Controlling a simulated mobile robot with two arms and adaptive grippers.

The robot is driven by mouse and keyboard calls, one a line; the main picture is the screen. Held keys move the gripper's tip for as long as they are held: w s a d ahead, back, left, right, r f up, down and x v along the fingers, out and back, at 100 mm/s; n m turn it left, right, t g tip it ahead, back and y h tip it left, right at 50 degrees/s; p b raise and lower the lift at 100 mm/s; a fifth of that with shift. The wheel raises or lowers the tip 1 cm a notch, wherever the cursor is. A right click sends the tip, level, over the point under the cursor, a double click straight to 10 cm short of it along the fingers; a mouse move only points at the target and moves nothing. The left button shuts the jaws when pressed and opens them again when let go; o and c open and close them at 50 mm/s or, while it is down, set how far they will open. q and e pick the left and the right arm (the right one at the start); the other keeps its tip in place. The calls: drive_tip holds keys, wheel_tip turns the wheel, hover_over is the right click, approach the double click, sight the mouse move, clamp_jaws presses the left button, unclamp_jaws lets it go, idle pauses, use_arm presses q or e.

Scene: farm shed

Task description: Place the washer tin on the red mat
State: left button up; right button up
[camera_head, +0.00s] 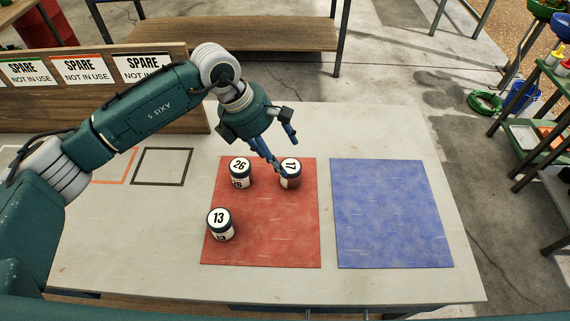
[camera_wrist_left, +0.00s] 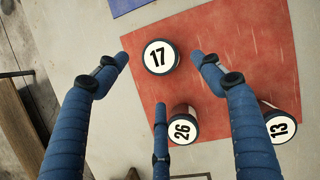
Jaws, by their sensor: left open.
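Three tins with white numbered lids stand on the red mat (camera_head: 270,235): tin 26 (camera_head: 240,168), tin 17 (camera_head: 291,168) and tin 13 (camera_head: 220,222). Which one is the washer tin I cannot tell; no content label is readable. My left gripper (camera_head: 279,163) is open, its fingers hanging down by tin 17 and partly covering it. In the left wrist view, tin 17 (camera_wrist_left: 160,57) lies between the spread fingertips, near the mat's edge, with no clear grip on it. Tin 26 (camera_wrist_left: 183,127) and tin 13 (camera_wrist_left: 281,127) are behind the fingers there. My right gripper is not in view.
A blue mat (camera_head: 391,212) lies empty on the table to the right of the red one. A board with "SPARE NOT IN USE" signs (camera_head: 80,70) stands at the back left, with outlined squares (camera_head: 161,167) before it. The table's right strip is clear.

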use_arm(q)
drive_tip(key=v, duration=0.5)
drive_tip(key=shift+b, duration=0.4)
